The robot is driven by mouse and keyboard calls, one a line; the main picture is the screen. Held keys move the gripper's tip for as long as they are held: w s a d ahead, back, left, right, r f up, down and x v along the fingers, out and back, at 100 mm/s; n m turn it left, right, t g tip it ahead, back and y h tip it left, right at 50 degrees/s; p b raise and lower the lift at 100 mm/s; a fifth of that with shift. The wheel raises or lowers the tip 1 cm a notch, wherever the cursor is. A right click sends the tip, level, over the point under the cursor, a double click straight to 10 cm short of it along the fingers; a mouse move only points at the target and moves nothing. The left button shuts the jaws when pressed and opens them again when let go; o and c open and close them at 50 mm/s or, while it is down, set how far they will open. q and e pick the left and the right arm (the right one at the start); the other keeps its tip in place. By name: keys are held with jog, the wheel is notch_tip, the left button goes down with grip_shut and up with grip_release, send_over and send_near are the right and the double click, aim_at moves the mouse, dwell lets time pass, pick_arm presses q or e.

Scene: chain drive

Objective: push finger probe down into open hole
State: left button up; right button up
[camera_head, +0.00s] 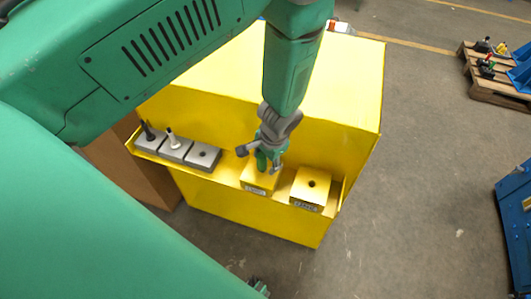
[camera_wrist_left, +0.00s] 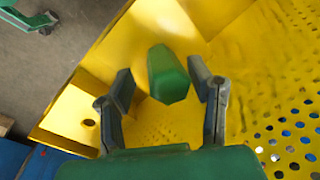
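My left gripper (camera_head: 262,155) reaches down over a yellow block on the front ledge of a yellow stand. The left wrist view shows its two grey fingers (camera_wrist_left: 162,82) apart, one on each side of a green piece (camera_wrist_left: 167,74), with a visible gap on the left side. The green piece, which looks like the probe, is above or in the yellow block (camera_head: 258,187); its lower end is hidden. A second yellow block (camera_head: 310,189) to the right has an open dark hole. That hole block shows in the left wrist view (camera_wrist_left: 75,118). My right gripper is not identifiable.
Three grey blocks stand on the ledge at the left: one with a black pin (camera_head: 148,131), one with a white pin (camera_head: 172,139), one with an empty hole (camera_head: 203,158). The stand's wall (camera_head: 330,145) rises behind. A pallet (camera_head: 498,85) lies at the far right.

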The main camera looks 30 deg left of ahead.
pick_arm(q)
notch_tip(320, 180, up, 10)
dwell(0.7)
dwell(0.4)
